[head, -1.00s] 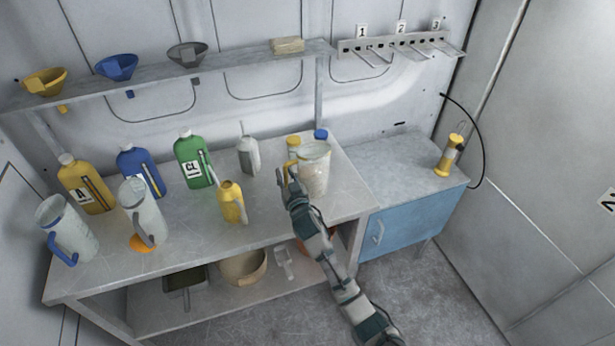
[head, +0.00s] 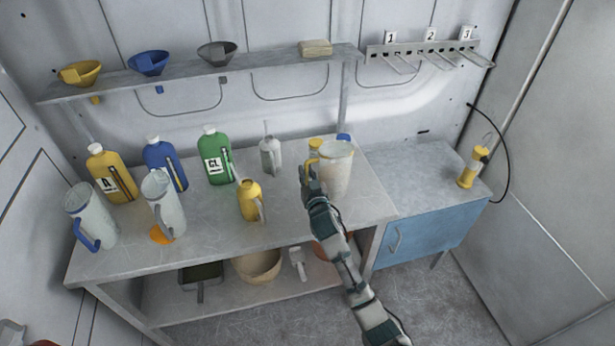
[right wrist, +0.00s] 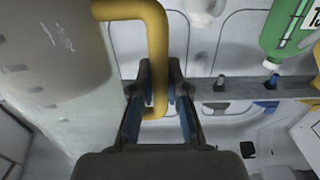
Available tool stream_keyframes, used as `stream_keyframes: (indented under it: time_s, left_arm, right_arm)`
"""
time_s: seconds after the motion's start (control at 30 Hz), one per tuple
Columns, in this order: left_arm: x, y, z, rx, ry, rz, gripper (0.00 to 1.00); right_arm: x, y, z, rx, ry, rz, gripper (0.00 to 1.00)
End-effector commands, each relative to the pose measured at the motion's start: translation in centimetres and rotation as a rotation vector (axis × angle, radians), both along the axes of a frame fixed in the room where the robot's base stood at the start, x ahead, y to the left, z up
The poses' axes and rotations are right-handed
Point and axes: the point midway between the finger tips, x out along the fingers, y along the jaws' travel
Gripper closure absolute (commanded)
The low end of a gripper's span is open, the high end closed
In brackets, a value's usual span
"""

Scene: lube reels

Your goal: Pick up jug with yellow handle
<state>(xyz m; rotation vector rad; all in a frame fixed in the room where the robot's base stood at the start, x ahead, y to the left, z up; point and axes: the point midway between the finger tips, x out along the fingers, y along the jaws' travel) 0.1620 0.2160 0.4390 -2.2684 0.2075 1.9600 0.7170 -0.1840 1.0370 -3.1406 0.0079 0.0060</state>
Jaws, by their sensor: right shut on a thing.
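The jug with the yellow handle (head: 336,172) is a pale, translucent jug near the right end of the workbench (head: 285,215). Its yellow handle (head: 311,163) faces left in the head view. My right gripper (head: 308,178) is at that handle. In the right wrist view the yellow handle (right wrist: 156,55) runs down between the two fingers of the right gripper (right wrist: 160,100), which are shut on it. The jug's body (right wrist: 50,75) fills the left of that view. Whether the jug's base touches the bench is hard to tell. My left gripper is not in view.
Close behind the jug stand a small yellow-topped container (head: 318,144) and a blue-capped one (head: 344,138). A yellow oil can (head: 250,200) stands to its left. Other jugs and bottles fill the bench's left. A blue cabinet (head: 425,238) adjoins on the right, its top mostly clear.

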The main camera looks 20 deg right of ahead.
Motion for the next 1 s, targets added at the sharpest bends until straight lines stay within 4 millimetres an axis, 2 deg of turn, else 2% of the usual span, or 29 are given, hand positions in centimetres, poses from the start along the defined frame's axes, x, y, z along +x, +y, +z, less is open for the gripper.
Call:
stream_keyframes:
  time_s: [0.1, 0.23, 0.6, 0.7, 0.83, 1.0]
  left_arm:
    - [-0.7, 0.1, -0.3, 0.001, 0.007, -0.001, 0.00]
    - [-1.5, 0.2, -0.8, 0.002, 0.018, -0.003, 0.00]
    - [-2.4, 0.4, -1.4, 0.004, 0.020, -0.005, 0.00]
    - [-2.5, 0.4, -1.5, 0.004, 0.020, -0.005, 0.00]
    - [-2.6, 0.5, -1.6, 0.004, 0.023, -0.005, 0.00]
    - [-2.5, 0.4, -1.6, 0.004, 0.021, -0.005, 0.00]
  right_arm:
    - [0.0, 0.0, 2.0, -0.002, -0.010, 0.000, 1.00]
    - [-2.1, 0.6, 1.9, -0.001, -0.006, 0.002, 1.00]
    - [-11.1, 2.9, 2.8, 0.001, -0.006, 0.001, 1.00]
    - [-12.9, 3.3, 2.9, 0.001, -0.005, 0.001, 1.00]
    - [-14.5, 3.7, 3.1, -0.001, -0.006, 0.001, 1.00]
    - [-15.3, 3.9, 3.2, -0.001, -0.005, 0.000, 1.00]
